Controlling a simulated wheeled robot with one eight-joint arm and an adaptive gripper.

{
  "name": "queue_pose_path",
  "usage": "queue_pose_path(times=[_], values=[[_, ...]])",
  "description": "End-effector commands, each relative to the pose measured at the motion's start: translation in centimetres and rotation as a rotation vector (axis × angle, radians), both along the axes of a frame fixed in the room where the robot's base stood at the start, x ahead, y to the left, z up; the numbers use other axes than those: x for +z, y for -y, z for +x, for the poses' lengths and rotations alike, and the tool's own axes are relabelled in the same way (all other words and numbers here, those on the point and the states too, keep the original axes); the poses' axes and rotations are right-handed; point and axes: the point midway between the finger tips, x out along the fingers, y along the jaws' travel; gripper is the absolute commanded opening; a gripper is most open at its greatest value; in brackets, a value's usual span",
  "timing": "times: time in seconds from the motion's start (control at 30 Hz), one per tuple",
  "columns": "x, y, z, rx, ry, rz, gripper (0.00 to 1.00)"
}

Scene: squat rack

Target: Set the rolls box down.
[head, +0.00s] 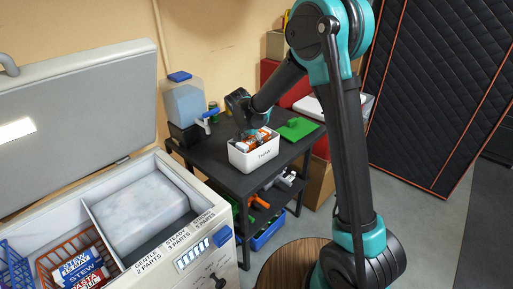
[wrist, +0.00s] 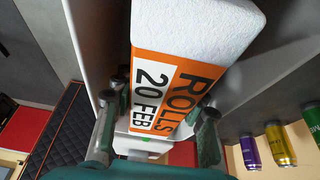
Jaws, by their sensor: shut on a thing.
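The rolls box (wrist: 180,75) is white and frosty, with an orange and white label reading "ROLLS 20 FEB". My gripper (wrist: 156,132) is shut on it, one finger on each side. In the head view my gripper (head: 246,132) reaches down into a white bin (head: 254,158) marked "THAW" on the black table. Orange and white boxes (head: 262,134) show inside the bin's rim; the gripper partly hides them. White bin walls flank the rolls box in the wrist view. I cannot tell whether its underside touches the bin's floor.
The black table (head: 212,152) also holds a water jug (head: 184,103) and a green mat (head: 298,128). An open chest freezer (head: 212,222) stands at the left, with an orange basket (head: 50,262) of boxes inside. Purple, gold and green cans (wrist: 277,145) show in the wrist view.

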Motion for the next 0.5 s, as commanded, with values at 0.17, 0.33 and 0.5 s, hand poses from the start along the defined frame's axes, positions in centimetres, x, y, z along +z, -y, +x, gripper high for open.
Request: queue_pose_path(times=[0.17, 0.33, 0.5], values=[[-2.0, 0.0, 0.0, 0.0, 0.0, 0.0, 0.02], [-2.0, 0.0, 0.0, 0.0, 0.0, 0.0, 0.02], [-2.2, 0.0, 0.0, 0.0, 0.0, 0.0, 0.44]])
